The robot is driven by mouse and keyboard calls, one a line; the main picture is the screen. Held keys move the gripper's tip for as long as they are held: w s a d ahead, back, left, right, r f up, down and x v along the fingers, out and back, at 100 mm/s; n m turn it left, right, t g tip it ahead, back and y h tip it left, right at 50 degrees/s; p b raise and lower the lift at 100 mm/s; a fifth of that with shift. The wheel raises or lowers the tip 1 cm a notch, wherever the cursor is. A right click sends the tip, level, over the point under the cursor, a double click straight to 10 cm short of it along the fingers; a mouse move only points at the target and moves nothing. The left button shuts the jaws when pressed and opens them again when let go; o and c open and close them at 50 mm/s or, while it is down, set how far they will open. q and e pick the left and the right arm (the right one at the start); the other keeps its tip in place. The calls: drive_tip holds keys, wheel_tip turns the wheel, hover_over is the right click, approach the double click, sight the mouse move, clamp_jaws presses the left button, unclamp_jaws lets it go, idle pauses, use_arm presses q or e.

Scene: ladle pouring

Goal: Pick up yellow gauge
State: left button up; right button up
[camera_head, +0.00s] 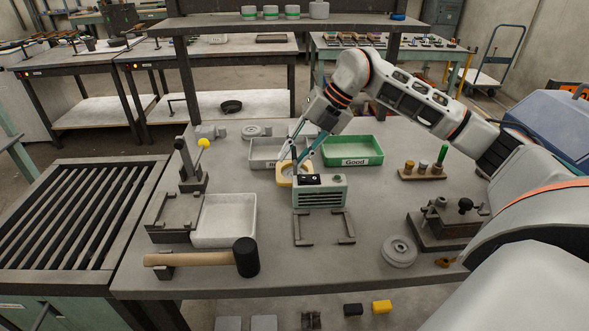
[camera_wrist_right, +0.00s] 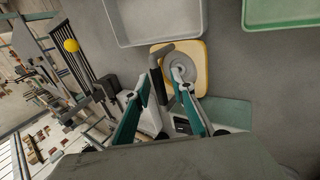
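The yellow gauge (camera_head: 281,181), a yellow rounded square with a grey round face, sits on the table behind a small pale-green box device (camera_head: 320,193). It also shows in the right wrist view (camera_wrist_right: 201,83), with a dark bent bar (camera_wrist_right: 157,84) at its left edge. My right gripper (camera_head: 293,157) points down over the gauge and partly hides it. In the wrist view its fingers (camera_wrist_right: 162,77) are apart, with the dark bar between them; contact cannot be told. My left gripper is not in view.
A grey bin (camera_head: 262,164) and a green bin labelled Good (camera_head: 352,162) stand behind. A white tray (camera_head: 224,237), a mallet (camera_head: 200,260) and a stand with a yellow ball (camera_head: 191,176) are left. A round grey part (camera_head: 398,251) and fixture (camera_head: 445,225) are right.

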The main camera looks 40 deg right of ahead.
clamp_jaws()
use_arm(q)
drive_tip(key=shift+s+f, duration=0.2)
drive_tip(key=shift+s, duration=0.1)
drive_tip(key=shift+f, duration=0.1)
use_arm(e)
drive_tip(key=shift+r, duration=0.15)
wheel_tip(320, 180, up, 10)
drive_tip(key=r+p, duration=0.1)
drive_tip(key=p, duration=0.1)
wheel_tip(320, 180, up, 8)
drive_tip(key=p, duration=0.1)
hover_over(294, 152)
use_arm(q)
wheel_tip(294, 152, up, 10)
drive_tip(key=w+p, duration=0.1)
drive_tip(key=p, duration=0.5)
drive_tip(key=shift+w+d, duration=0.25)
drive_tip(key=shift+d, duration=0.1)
use_arm(e)
wheel_tip(294, 152, up, 6)
drive_tip(key=shift+s+f, duration=0.1)
drive_tip(key=shift+f, duration=0.05)
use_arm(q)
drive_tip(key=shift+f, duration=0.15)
